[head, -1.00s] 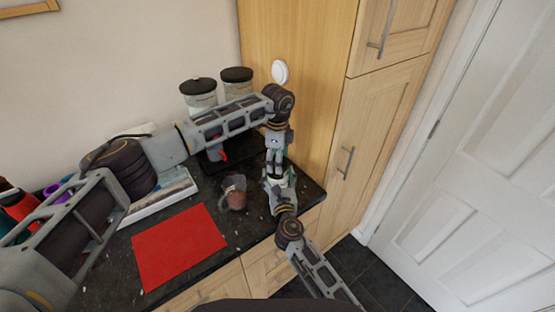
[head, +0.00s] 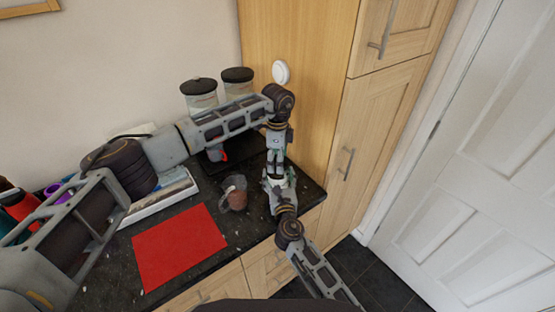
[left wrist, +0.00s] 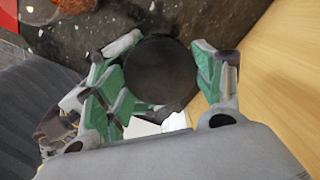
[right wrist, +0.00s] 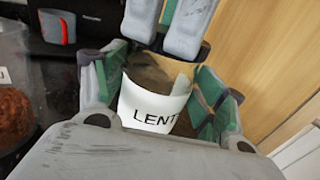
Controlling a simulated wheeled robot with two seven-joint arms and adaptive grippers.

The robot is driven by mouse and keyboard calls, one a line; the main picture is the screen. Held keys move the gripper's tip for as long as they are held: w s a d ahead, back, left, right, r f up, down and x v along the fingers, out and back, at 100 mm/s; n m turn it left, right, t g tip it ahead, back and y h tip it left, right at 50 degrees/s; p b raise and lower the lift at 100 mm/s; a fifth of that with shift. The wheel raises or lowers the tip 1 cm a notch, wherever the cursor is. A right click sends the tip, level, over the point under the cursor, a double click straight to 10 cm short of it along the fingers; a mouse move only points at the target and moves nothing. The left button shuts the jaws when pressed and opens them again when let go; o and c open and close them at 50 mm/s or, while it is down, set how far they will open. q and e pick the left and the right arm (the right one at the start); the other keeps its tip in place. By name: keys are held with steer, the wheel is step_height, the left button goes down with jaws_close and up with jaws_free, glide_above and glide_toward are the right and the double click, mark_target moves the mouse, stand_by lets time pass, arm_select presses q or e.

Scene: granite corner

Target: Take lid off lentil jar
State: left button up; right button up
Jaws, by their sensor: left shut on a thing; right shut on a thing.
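The lentil jar (right wrist: 155,105) shows in the right wrist view, with a white label reading "LENT" and brown contents above it. My right gripper (head: 278,180) is shut around the jar's body, with green finger pads on both sides. My left gripper (head: 275,152) reaches down from above, its fingers shut on the black round lid (left wrist: 160,72). In the left wrist view the lid lies between the green pads. In the right wrist view the left fingers cover most of the lid, and I cannot tell whether it is apart from the jar's rim.
Another clear container with reddish-brown contents (head: 237,200) stands left of the grippers. A red mat (head: 180,247) lies on the dark counter. Two black-lidded canisters (head: 200,97) stand at the back. A tall wooden cupboard (head: 300,60) closes off the right.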

arm_select(q)
steer(key=shift+r, duration=1.1)
stand_by(0.3)
steer(key=shift+r, duration=2)
arm_select(e)
steer(key=o, duration=2.1)
steer(key=shift+s+d, duration=0.25)
steer(key=shift+s, duration=1.75)
steer(key=shift+s+d, duration=0.3)
steer(key=shift+s, duration=1.65)
steer(key=shift+s+d, duration=0.25)
steer(key=shift+s, duration=1.75)
